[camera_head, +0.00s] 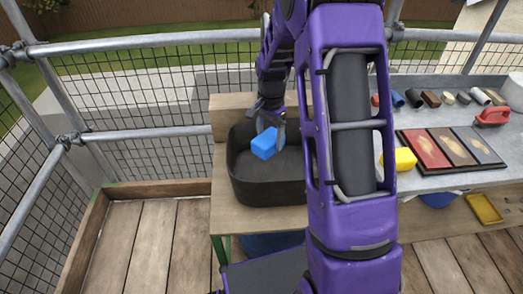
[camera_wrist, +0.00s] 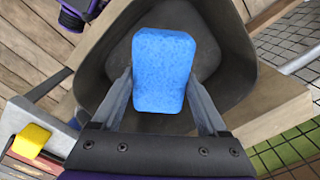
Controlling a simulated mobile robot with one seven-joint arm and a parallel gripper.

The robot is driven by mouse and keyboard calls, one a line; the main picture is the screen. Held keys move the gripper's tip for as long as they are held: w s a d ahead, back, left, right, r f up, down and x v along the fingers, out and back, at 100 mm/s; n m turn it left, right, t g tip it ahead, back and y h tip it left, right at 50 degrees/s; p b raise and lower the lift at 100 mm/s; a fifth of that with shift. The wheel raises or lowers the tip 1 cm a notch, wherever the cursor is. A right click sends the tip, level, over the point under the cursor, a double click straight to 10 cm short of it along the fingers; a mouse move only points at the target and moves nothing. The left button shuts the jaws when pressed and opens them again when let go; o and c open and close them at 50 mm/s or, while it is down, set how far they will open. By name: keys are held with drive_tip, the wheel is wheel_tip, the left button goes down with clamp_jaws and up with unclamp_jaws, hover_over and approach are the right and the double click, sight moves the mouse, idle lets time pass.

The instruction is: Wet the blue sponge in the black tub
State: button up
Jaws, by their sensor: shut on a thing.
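The blue sponge (camera_head: 264,144) is in my gripper (camera_head: 270,133), over the black tub (camera_head: 265,190) in the head view. In the wrist view the blue sponge (camera_wrist: 163,70) sits between the two fingers of my gripper (camera_wrist: 160,98), which are shut on it. The wall of the black tub (camera_wrist: 235,45) surrounds the sponge in that view. The tub stands on a wooden bench. I cannot tell whether the sponge touches water, and no water surface shows clearly.
A yellow sponge (camera_head: 400,159) lies on the grey table to the right, beside a tray with coloured tiles (camera_head: 430,149). A red-handled tool (camera_head: 492,117) and several small pieces lie behind. Scaffold rails (camera_head: 150,40) with mesh stand behind and left. Plank floor lies left.

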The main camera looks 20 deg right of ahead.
drive_tip(key=w+d+m, duration=0.4)
drive_tip(key=d+m, duration=0.2)
drive_tip(key=m, duration=0.3)
wheel_tip(320, 180, down, 15)
drive_tip(key=b, duration=0.7)
drive_tip(key=shift+w+a+f, duration=0.15)
drive_tip(key=shift+w, duration=0.05)
idle(0.6)
wheel_tip(320, 180, up, 14)
drive_tip(key=p, duration=0.8)
drive_tip(key=shift+p, duration=0.3)
idle(0.3)
drive_tip(key=shift+r, duration=0.2)
idle(1.8)
drive_tip(key=shift+r+p, duration=1.2)
drive_tip(key=shift+r, duration=0.7)
